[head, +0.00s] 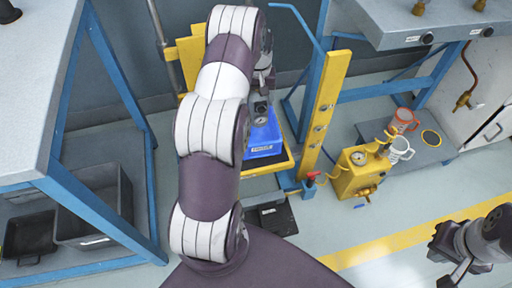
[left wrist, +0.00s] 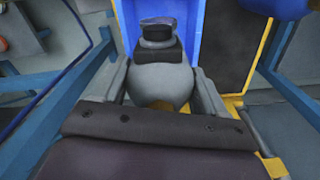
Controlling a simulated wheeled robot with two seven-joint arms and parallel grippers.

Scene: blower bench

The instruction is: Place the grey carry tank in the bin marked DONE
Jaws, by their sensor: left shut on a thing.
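The grey carry tank (left wrist: 162,83), with a dark collar and cap, is upright between the two fingers of my left gripper (left wrist: 163,90), which is shut on it. In the head view my left arm hides most of this gripper and the tank. The blue bin (head: 266,138) has a small label whose writing I cannot read. It also shows behind the tank in the left wrist view (left wrist: 128,22). The tank is over or just inside the bin; I cannot tell which. My right gripper (head: 446,262) is at the lower right, away from the bin, and its jaw state is unclear.
The bin stands on a yellow-edged cart (head: 285,160) beside a yellow post (head: 325,115). A yellow gauge unit (head: 358,172) and two jugs, orange (head: 404,120) and white (head: 400,150), are to the right. A grey bench (head: 30,80) with blue legs is at left.

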